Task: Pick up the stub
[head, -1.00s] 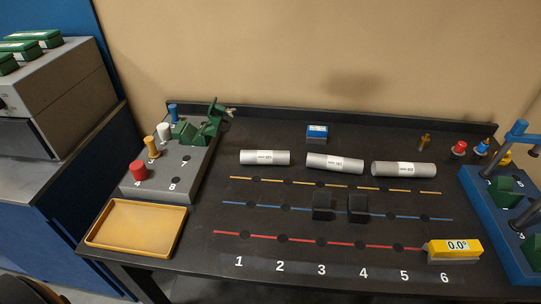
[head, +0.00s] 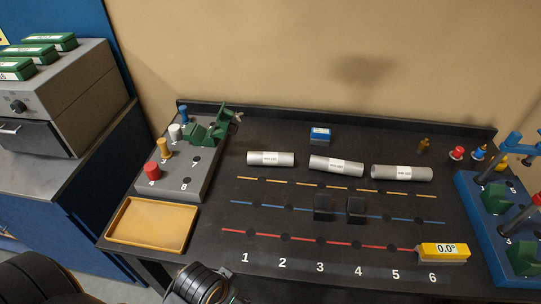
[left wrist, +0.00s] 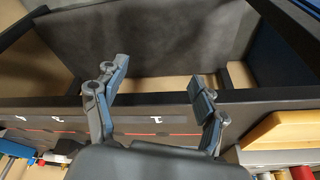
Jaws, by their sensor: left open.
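I cannot tell for sure which thing is the stub. Three grey labelled cylinders lie in a row on the black table: a left one (head: 270,159), a middle one (head: 336,166) and a right one (head: 402,173). My left arm shows at the bottom edge in the head view. In the left wrist view my left gripper (left wrist: 156,76) is open and empty, near the table's underside and edge, with nothing between its fingers. My right gripper is not in view.
A yellow tray (head: 148,243) lies at the left front. A grey block with coloured pegs (head: 190,178) stands behind it. Two black blocks (head: 324,207) sit mid-table. A yellow 0.0° gauge (head: 442,254) is at the front right. A blue rack (head: 470,213) stands at the right edge.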

